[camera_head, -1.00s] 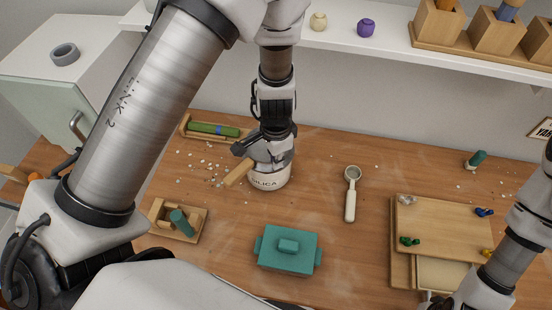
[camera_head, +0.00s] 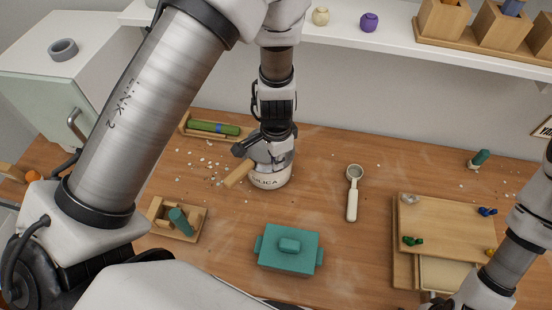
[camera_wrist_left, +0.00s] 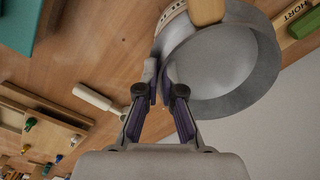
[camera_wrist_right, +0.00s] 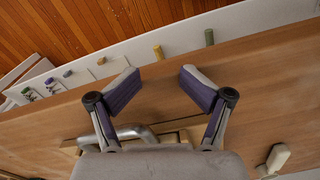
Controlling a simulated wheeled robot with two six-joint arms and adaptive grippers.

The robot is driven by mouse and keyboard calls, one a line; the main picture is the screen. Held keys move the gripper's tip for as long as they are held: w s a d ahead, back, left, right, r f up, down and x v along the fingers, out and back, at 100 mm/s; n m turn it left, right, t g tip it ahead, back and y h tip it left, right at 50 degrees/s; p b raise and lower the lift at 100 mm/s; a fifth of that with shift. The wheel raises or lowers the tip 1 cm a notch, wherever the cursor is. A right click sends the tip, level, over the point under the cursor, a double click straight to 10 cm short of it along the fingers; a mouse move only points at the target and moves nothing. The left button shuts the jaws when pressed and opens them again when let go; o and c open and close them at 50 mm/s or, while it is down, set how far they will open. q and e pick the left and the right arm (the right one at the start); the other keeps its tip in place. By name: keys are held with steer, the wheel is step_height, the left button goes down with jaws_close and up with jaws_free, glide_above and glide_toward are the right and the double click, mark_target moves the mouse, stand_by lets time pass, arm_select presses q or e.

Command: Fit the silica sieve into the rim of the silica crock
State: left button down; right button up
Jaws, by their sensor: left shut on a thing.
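The silica crock (camera_head: 270,180) is a white pot lettered SILICA on the bench, below my left gripper (camera_head: 270,152). The silica sieve (camera_head: 284,160) is a grey metal bowl with a wooden handle (camera_head: 238,174) pointing to the front left. It is at the crock's mouth; I cannot tell whether it is seated in the rim. In the left wrist view the sieve (camera_wrist_left: 215,65) is large, and my left gripper (camera_wrist_left: 163,88) is shut on its edge. The crock's lettered wall (camera_wrist_left: 172,14) shows behind it. My right gripper (camera_wrist_right: 160,85) is open and empty.
A teal lidded box (camera_head: 288,250) stands in front of the crock, and a white scoop (camera_head: 353,190) lies to its right. A wooden tray (camera_head: 198,231) and a green-roll holder (camera_head: 190,128) are on the left. Stacked boards (camera_head: 445,222) are on the right. White crumbs lie left of the crock.

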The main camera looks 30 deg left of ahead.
arm_select(q)
steer(key=shift+f, duration=0.3)
steer(key=c, duration=1.2)
jaws_free()
steer(key=shift+d, duration=0.1)
steer(key=shift+c, duration=0.2)
step_height(320, 180, up, 8)
steer(key=shift+r, duration=0.1)
